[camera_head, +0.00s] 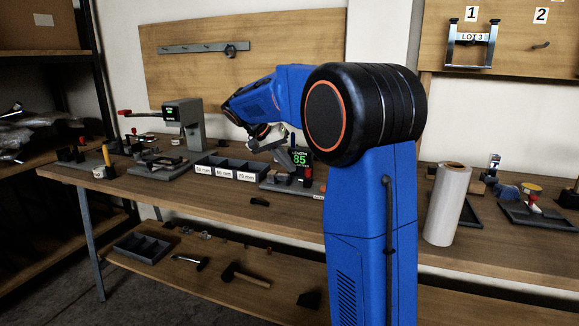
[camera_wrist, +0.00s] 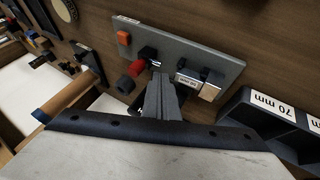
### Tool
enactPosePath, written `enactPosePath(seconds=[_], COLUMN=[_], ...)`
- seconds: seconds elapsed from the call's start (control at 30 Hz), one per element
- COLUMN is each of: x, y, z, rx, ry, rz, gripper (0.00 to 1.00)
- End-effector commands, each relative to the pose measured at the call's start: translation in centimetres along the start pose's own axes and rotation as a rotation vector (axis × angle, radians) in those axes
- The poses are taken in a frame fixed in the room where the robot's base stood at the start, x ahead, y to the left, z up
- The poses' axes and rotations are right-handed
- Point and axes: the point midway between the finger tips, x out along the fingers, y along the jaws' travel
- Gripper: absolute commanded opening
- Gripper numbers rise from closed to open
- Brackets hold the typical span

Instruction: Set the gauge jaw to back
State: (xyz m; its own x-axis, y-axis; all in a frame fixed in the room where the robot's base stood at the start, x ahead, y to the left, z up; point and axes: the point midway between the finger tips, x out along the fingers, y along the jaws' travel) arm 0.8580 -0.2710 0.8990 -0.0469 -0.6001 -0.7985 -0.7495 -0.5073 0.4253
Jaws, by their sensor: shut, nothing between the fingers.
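The gauge is a grey base plate (camera_wrist: 190,45) on the wooden bench, seen from above in the wrist view. It carries an orange block (camera_wrist: 123,38), a red handle (camera_wrist: 137,69), a small labelled block (camera_wrist: 187,77) and a bare metal block (camera_wrist: 211,86). I cannot tell for sure which part is the jaw. My gripper (camera_wrist: 161,78) is shut and empty, with its fingertips over the plate's near edge, between the red handle and the labelled block; contact is unclear. In the head view the gauge display (camera_head: 300,158) reads 85; my arm partly hides the gauge.
A divided bin (camera_head: 222,172) labelled 50, 60 and 70 mm stands beside the gauge; its 70 mm end shows in the wrist view (camera_wrist: 262,105). Another fixture (camera_head: 184,115) stands farther left. A white roll (camera_head: 447,205) stands to the right. Tools lie on the lower shelf.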

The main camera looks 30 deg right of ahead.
Motion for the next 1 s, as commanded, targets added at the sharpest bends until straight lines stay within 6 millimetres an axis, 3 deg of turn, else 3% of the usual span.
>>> enactPosePath(seconds=[0.07,0.4,0.6,1.0], x=[-0.3,-6.5,-9.1,-10.1], y=[-0.3,-0.4,-0.3,-0.3], z=[-0.3,-0.3,-0.3,-0.3], rx=[0.001,0.0,0.0,0.001], ry=[0.002,0.003,0.003,0.001], rz=[-0.001,-0.004,-0.003,-0.002], gripper=[0.0,0.0,0.0,0.0])
